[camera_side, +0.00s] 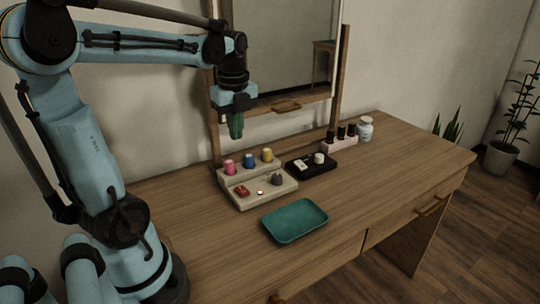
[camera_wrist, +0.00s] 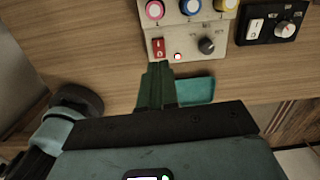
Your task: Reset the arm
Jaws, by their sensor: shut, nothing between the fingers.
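My gripper (camera_side: 236,130) is shut and empty, with green fingers pointing down. In the side view it hangs in the air above the back of the table, higher than the beige control panel (camera_side: 243,196). In the wrist view the shut fingers (camera_wrist: 158,84) show below the panel (camera_wrist: 187,34). My arm is raised, its forearm reaching out level across the upper left. No object is in the fingers.
The panel carries pink, blue and yellow knobs, a red switch (camera_side: 242,191) and a dark dial (camera_side: 277,179). A black switch box (camera_side: 312,164), a pink holder (camera_side: 340,144), a white jar (camera_side: 365,130) and an empty teal tray (camera_side: 294,220) share the wooden table. A framed mirror stands behind.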

